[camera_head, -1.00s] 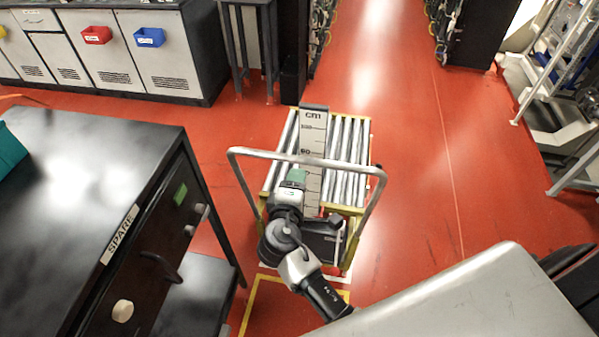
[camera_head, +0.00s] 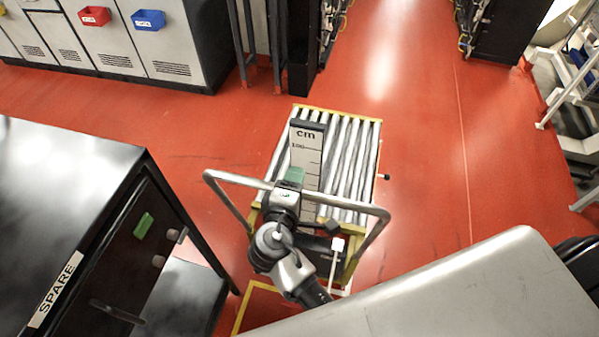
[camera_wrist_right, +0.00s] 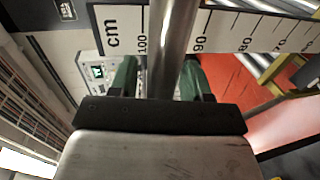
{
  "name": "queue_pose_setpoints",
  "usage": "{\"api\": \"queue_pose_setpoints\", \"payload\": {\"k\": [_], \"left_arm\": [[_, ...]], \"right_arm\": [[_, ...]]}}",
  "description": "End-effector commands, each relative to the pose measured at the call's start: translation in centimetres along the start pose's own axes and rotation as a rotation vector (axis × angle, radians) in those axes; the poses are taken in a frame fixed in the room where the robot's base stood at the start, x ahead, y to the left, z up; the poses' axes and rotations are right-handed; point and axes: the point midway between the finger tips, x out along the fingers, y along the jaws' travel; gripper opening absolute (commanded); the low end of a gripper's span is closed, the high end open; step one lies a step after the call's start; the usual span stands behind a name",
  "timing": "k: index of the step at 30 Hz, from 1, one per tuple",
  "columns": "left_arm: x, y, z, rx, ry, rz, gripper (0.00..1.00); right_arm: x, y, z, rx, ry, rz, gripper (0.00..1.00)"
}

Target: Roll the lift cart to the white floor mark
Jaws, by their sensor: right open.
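The lift cart (camera_head: 345,165) stands on the red floor in the middle of the head view. It has a roller top in a yellow frame, an upright cm scale (camera_head: 306,150) and a grey push handle (camera_head: 345,203) on the near side. My right gripper (camera_head: 294,177) is at the handle bar. In the right wrist view, the bar (camera_wrist_right: 172,40) runs between the two green fingers of this gripper (camera_wrist_right: 160,78), which are open around it. Whether they touch it I cannot tell. My left gripper is out of view. I cannot make out the white floor mark.
A dark bench labelled SPARE (camera_head: 75,165) stands close on the left. Grey cabinets (camera_head: 180,40) with red and blue bins are at the back left. A yellow floor line (camera_head: 243,305) lies near the cart's base. Red floor beyond and right of the cart is clear.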

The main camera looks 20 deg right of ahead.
Motion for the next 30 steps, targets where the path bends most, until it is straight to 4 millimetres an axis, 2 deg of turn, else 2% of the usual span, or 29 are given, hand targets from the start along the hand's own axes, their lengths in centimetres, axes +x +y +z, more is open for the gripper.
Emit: {"api": "queue_pose_setpoints", "payload": {"k": [9, 18, 24, 30], "left_arm": [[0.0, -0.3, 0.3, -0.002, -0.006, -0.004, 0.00], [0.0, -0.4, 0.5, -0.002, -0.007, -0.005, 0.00], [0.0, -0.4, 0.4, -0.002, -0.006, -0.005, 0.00], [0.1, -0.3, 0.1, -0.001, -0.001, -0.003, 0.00]], "right_arm": [[-0.1, 0.0, 0.0, 0.001, 0.000, -0.001, 0.47], [-0.1, 0.0, 0.0, 0.001, -0.001, -0.001, 0.01], [0.0, 0.0, 0.0, 0.000, -0.001, 0.000, 0.00], [1.4, 0.3, 0.0, 0.001, -0.003, 0.002, 0.00]]}}
